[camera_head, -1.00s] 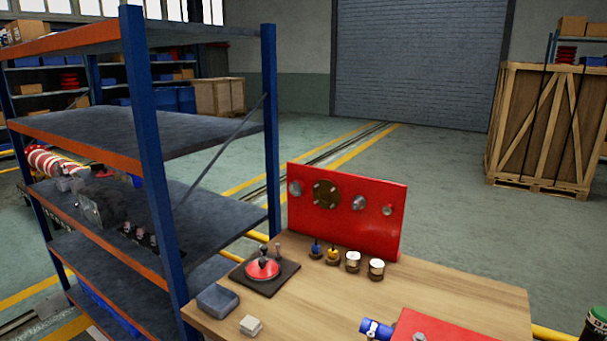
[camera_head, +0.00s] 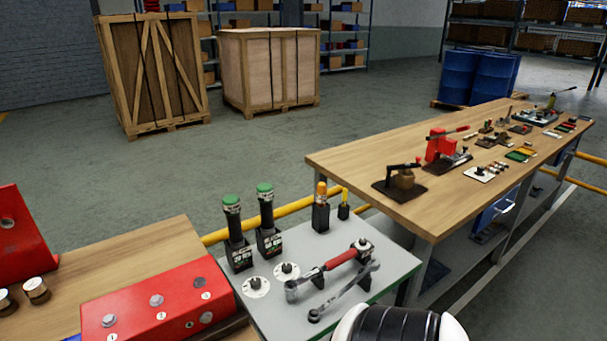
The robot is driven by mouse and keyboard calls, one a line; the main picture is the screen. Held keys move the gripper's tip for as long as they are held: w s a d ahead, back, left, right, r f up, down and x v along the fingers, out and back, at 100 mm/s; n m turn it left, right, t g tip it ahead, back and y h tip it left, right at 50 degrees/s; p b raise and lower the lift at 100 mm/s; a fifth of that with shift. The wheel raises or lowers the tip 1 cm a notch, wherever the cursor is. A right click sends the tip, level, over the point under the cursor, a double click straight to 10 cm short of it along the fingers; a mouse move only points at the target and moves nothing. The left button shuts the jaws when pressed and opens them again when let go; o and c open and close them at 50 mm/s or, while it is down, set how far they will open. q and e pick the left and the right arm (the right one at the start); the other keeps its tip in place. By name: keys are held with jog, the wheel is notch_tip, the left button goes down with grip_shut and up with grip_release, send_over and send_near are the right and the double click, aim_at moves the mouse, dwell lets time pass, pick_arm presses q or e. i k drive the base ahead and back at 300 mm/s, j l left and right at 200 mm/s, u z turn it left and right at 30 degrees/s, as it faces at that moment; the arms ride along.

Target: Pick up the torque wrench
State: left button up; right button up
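A wrench with a red handle (camera_head: 342,259) lies on the grey-topped small table (camera_head: 392,252). It looks like the torque wrench, though no label is readable. A plain grey metal wrench (camera_head: 345,289) lies beside it, nearer to me. Neither of my grippers is in view. A rounded black and white part at the bottom edge, apparently part of my arm, stands in front of the near edge of the grey table.
Two green-capped items (camera_head: 266,208) stand in black holders behind the wrenches. Two round white discs (camera_head: 256,287) lie left of them. A red block (camera_head: 158,300) sits on the left wooden bench. A long wooden workbench (camera_head: 345,158) with tools extends right.

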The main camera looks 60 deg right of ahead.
aim_at(291, 286)
jog(key=z, duration=2.3)
